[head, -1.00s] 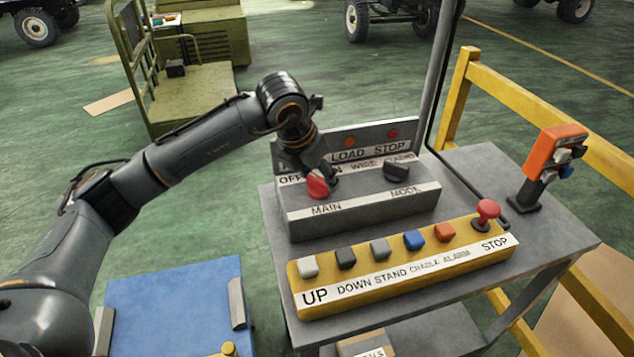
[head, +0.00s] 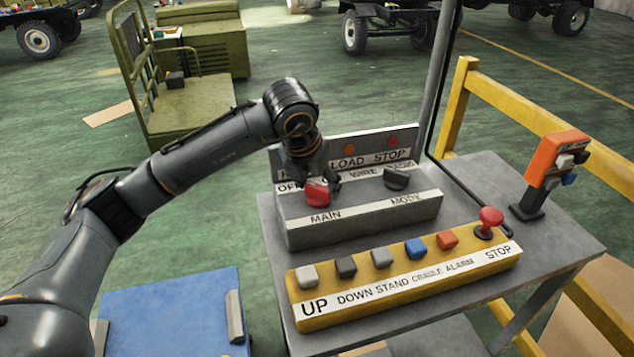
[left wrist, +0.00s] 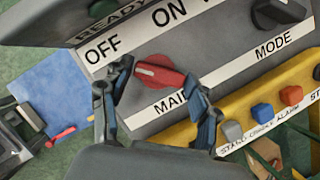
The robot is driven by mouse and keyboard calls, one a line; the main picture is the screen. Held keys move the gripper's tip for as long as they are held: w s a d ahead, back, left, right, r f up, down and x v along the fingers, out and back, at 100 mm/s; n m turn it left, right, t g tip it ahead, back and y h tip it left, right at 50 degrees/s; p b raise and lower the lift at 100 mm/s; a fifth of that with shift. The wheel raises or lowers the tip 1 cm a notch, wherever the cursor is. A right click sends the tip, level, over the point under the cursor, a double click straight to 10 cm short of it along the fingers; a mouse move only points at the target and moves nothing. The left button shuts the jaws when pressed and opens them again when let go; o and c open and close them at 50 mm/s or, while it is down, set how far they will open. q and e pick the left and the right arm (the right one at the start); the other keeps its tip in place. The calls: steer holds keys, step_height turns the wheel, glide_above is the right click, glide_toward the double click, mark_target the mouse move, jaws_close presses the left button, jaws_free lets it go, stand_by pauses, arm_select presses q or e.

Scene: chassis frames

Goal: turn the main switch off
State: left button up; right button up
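The main switch is a red knob (head: 317,193) above the MAIN label on the grey control box (head: 365,212). In the left wrist view the knob (left wrist: 160,75) shows a white mark on its left end, which points to the left, towards the OFF side. OFF and ON labels are printed above it. My left gripper (head: 322,174) is over the knob. In the left wrist view its fingers (left wrist: 158,78) stand apart at either end of the knob, with small gaps seeming to show. My right gripper is not in view.
A black MODE knob (head: 396,178) sits to the right on the same box. A yellow button panel (head: 400,283) with a red STOP button (head: 490,218) lies in front. An orange device (head: 556,158) stands at the right by a yellow rail (head: 545,122).

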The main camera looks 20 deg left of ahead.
arm_select(q)
steer(key=shift+o, duration=0.9)
steer(key=shift+r, duration=0.15)
steer(key=v, duration=1.1)
steer(key=shift+s+r, duration=0.2)
steer(key=shift+r, duration=0.1)
steer(key=shift+f, duration=0.1)
